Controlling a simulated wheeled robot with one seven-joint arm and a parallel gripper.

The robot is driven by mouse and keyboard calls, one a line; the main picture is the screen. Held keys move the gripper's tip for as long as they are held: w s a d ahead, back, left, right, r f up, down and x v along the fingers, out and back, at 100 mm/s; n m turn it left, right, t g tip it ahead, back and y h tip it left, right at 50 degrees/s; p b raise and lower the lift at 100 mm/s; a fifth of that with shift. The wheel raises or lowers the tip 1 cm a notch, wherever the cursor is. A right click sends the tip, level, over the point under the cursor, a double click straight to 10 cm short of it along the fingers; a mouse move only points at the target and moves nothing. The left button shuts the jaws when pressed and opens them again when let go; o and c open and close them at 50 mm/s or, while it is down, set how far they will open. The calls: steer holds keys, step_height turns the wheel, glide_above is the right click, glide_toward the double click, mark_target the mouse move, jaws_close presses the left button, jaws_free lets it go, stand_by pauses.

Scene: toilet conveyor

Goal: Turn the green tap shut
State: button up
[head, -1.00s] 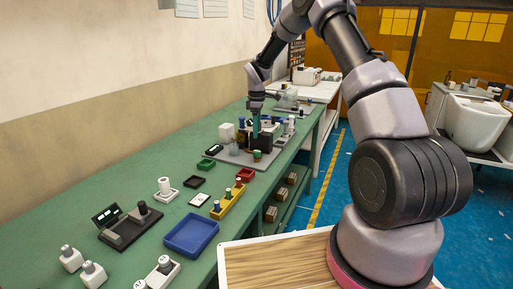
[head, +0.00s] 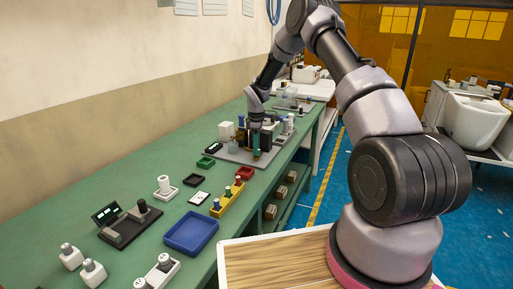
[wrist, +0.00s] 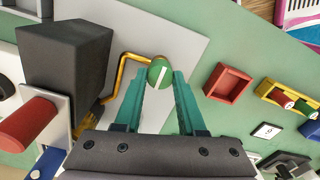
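The green tap (wrist: 159,73) is a round green knob with a white line across its top. It sits at the end of a bent yellow pipe (wrist: 128,62) on a light grey plate (wrist: 190,42). My gripper (wrist: 160,80) is open, with its teal fingers on either side of the knob in the wrist view; I cannot tell whether they touch it. In the head view my gripper (head: 256,150) points down over the grey plate, and its fingers largely hide the tap.
A black block (wrist: 65,65) stands left of the pipe, close to my gripper. A red tray (wrist: 228,83) and a yellow rack (wrist: 290,100) are to the right. A blue tray (head: 190,232) lies nearer on the green bench.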

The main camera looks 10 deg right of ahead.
jaws_close()
steer(key=m, duration=0.3)
steer(key=shift+m, duration=0.3)
steer(key=m, duration=0.3)
steer(key=shift+m, duration=0.3)
steer(key=m, duration=1)
steer(key=shift+m, duration=0.4)
